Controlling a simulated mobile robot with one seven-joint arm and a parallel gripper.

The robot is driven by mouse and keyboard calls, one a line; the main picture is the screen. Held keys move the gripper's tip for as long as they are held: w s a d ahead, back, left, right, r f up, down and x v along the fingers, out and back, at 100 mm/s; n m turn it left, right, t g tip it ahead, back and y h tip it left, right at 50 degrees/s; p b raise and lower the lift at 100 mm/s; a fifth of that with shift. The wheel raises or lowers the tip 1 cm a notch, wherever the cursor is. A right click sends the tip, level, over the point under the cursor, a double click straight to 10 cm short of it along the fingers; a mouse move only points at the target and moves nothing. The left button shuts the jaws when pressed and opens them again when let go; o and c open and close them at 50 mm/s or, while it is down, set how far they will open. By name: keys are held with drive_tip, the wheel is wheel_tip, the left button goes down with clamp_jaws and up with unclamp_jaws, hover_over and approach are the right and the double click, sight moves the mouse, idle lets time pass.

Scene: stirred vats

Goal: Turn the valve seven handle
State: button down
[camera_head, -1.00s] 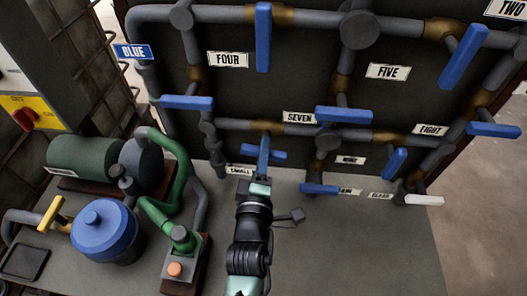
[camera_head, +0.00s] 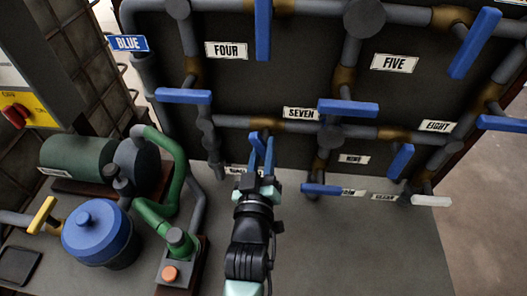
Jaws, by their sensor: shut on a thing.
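The SEVEN label (camera_head: 300,114) is on the dark panel, above a horizontal grey pipe. Just left of it, a brass valve body (camera_head: 264,123) sits in that pipe. The blue valve seven handle (camera_head: 255,148) hangs down from this valve, partly covered by my gripper. My gripper (camera_head: 262,164) reaches up from below and is shut on the handle. Two narrow blue shapes show side by side at its tip, and I cannot clearly separate finger from handle there.
Other blue handles surround it: one below FIVE (camera_head: 348,106), one at left (camera_head: 184,96) and a lower one (camera_head: 321,189). A blue vat (camera_head: 97,232) and green pipe (camera_head: 180,190) stand at left. The grey bench top (camera_head: 350,245) is clear at right.

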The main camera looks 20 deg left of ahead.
drive_tip(key=m+b, duration=0.1)
drive_tip(key=m, duration=0.3)
drive_tip(key=shift+m, duration=0.4)
idle(0.4)
drive_tip(key=c, duration=0.7)
unclamp_jaws()
drive_tip(key=shift+s, duration=0.1)
drive_tip(key=b+v, duration=0.1)
drive_tip(key=v, duration=1.1)
drive_tip(key=shift+s, duration=0.4)
drive_tip(key=shift+d, duration=0.15)
